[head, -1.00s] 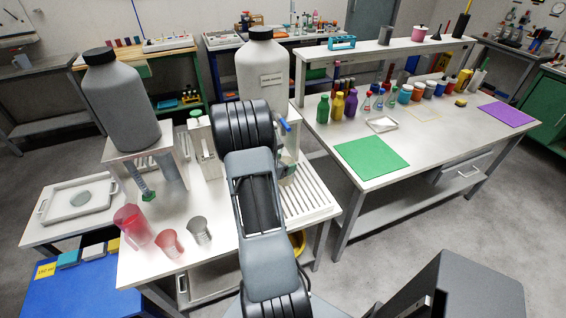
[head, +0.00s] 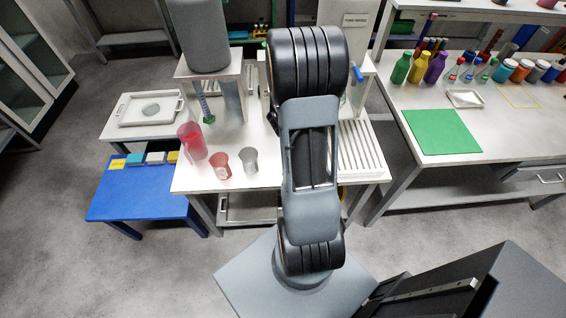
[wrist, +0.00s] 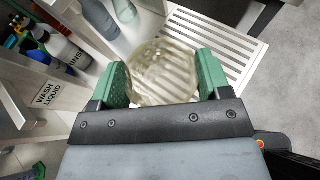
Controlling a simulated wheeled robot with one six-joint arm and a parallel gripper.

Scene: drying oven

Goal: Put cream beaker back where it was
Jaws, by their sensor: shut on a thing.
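My gripper (wrist: 162,78) is shut on the cream beaker (wrist: 165,65), a clear, faintly cream-tinted vessel between its green finger pads in the wrist view. The beaker is over or in front of a white slatted rack; the height between them is hard to judge. In the head view my own arm hides the gripper and the beaker. A yellow outlined square (head: 519,97) lies empty on the right bench.
The slatted rack (head: 361,148) is on the white table. A red jug (head: 192,142), a red cup (head: 220,163) and a grey cup (head: 249,161) stand at its front left. A green mat (head: 441,131) and several bottles are on the right bench. Grey floor is open in front.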

